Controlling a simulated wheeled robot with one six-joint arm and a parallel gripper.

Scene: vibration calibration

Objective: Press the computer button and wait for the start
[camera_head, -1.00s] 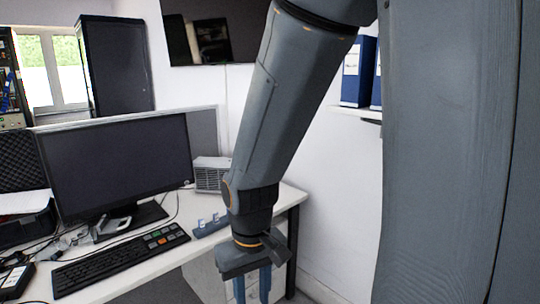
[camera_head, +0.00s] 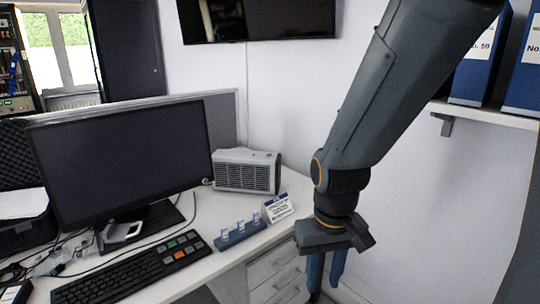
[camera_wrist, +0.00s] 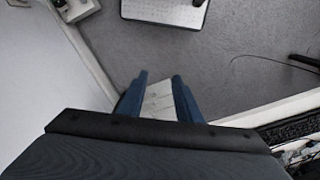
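The computer monitor (camera_head: 125,155) stands on the desk at the left of the head view, its screen dark. A black keyboard (camera_head: 130,270) with some coloured keys lies in front of it. A grey vented box (camera_head: 247,171) stands behind, at the desk's far side; I cannot tell whether it is the computer, and no power button can be made out. My gripper (camera_head: 326,275) hangs fingers down beside the desk's right end, apart from it. The wrist view shows its two blue fingers (camera_wrist: 160,80) spread with nothing between them.
A small blue stand (camera_head: 240,236) and a white desk calendar (camera_head: 278,208) sit near the desk's right end. Drawers (camera_head: 275,275) are under it. A shelf (camera_head: 485,114) with blue binders is at the right. Grey floor (camera_wrist: 240,70) shows in the wrist view.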

